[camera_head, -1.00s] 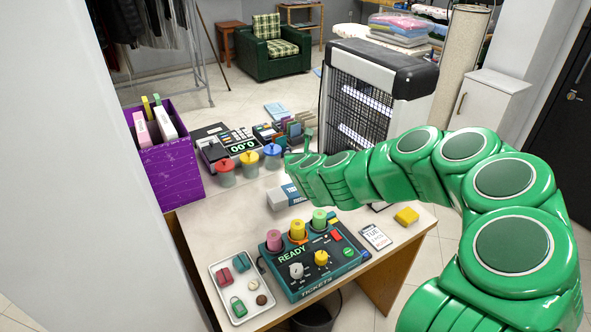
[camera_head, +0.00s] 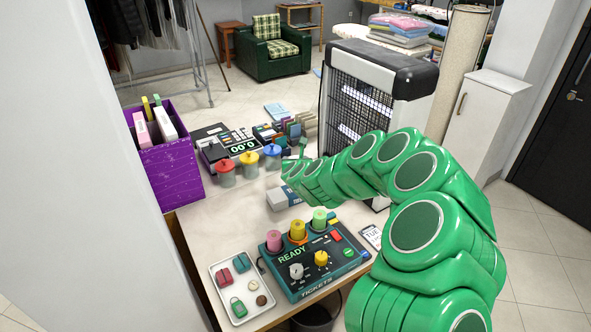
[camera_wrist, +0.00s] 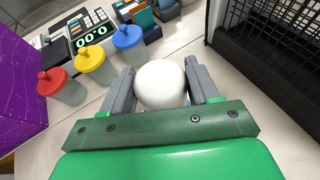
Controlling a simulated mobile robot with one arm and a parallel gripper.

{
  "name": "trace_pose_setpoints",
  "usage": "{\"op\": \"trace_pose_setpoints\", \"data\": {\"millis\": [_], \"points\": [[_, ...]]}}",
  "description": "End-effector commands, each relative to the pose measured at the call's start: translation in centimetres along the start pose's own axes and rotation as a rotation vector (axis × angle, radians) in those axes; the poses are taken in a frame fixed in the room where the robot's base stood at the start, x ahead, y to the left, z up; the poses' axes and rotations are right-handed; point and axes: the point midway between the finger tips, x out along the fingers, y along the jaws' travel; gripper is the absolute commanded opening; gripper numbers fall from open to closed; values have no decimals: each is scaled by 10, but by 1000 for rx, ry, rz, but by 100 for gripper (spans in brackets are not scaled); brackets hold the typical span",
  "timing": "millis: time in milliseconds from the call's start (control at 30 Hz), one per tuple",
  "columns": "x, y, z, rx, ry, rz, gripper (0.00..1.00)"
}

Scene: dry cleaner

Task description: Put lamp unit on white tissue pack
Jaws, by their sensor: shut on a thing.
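My gripper (camera_wrist: 161,85) is shut on a smooth white rounded thing, seemingly the lamp unit (camera_wrist: 160,82), with a grey finger on each side of it in the wrist view. In the head view the held thing is hidden by my green arm, whose end is over the back of the counter. A white box-shaped pack with a blue end, likely the white tissue pack (camera_head: 279,199), lies on the counter just below my arm's end, partly covered by it. I cannot clearly make out the pack in the wrist view.
Jars with red (camera_head: 224,167), yellow and blue lids stand left of the gripper. A tall black grille unit (camera_head: 364,100) stands at right. The ticket machine (camera_head: 315,262) and a tray of small items (camera_head: 218,276) are at the front. Bare counter lies left of the pack.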

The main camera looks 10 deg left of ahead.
Motion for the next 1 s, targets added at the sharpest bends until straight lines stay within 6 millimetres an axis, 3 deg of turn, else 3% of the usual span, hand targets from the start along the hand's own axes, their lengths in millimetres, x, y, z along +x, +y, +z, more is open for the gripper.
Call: {"op": "trace_pose_setpoints", "data": {"millis": [300, 767, 800, 967, 1000], "points": [[12, -1, -27, 0, 1, -2, 22], [14, 0, -31, 2, 0, 0, 22], [14, 0, -31, 2, 1, 0, 62], [14, 0, -31, 1, 0, 0, 86], [14, 0, -31, 1, 0, 0, 86]]}}
